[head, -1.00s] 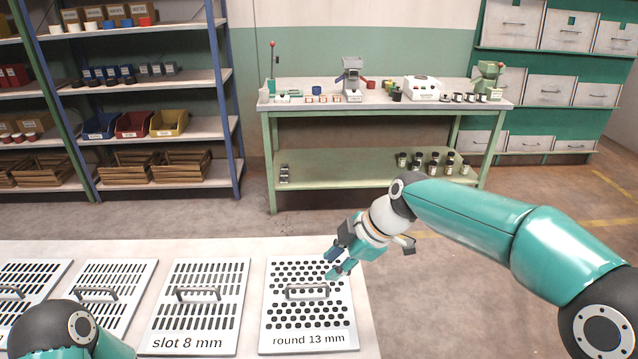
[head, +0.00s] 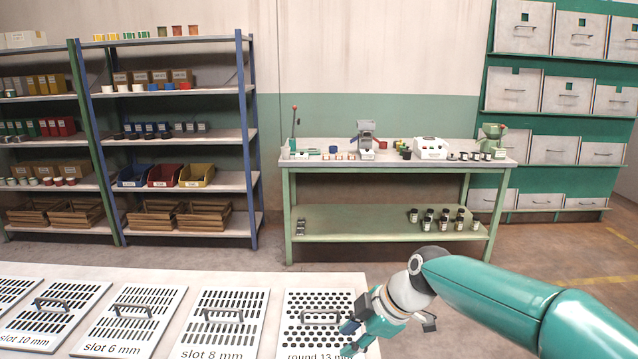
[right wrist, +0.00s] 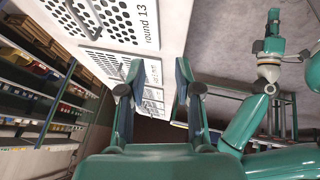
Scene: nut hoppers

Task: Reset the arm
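My right gripper (head: 356,342) is over the right end of the front table, beside the round 13 mm plate (head: 345,296) in the head view. In the right wrist view its two fingers (right wrist: 155,82) stand apart with nothing between them. My left arm is out of the head view. A teal arm at the right of the right wrist view looks like my left one, its gripper (right wrist: 271,30) pointing up in the picture; its fingers are too small to tell open or shut.
The front table (head: 250,274) carries a row of slotted plates with handles, including slot 8 mm (head: 232,302) and slot 6 mm (head: 150,300). A green workbench (head: 390,168) with small machines and jars stands behind. Shelves (head: 225,138) are at left, hoppers (head: 523,82) at right. Open floor lies between.

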